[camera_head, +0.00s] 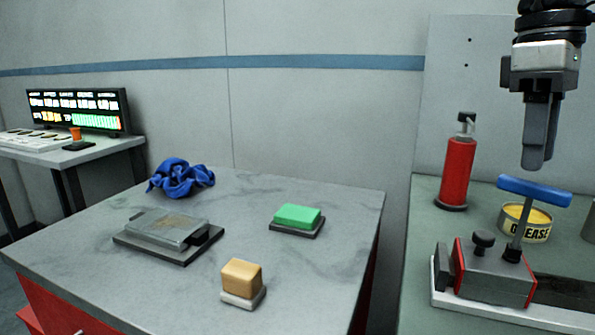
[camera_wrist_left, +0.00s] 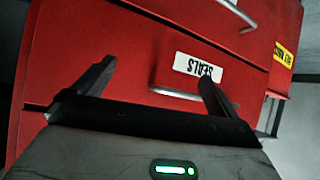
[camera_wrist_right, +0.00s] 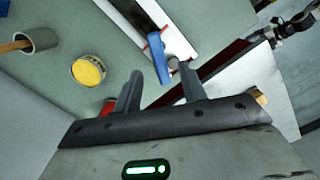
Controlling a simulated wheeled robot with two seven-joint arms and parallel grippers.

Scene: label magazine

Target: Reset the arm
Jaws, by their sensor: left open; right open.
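My right gripper (camera_head: 538,166) hangs from the upper right in the head view, fingers down, above a blue T-handle (camera_head: 535,189) on a grey and red fixture (camera_head: 490,280). In the right wrist view its fingers (camera_wrist_right: 161,71) are apart, and the blue handle (camera_wrist_right: 158,50) shows just past and between the fingertips. I see nothing held. My left gripper (camera_wrist_left: 156,72) is open and empty in the left wrist view, facing a red drawer cabinet (camera_wrist_left: 110,35) with a SEALS label (camera_wrist_left: 197,68). The left arm is outside the head view.
The green bench holds a red pump bottle (camera_head: 457,165) and a yellow grease tin (camera_head: 526,222). The grey table (camera_head: 330,200) holds a blue cloth (camera_head: 181,178), a grey block (camera_head: 165,230), a green block (camera_head: 298,216) and a tan block (camera_head: 241,276). A gap separates the tables.

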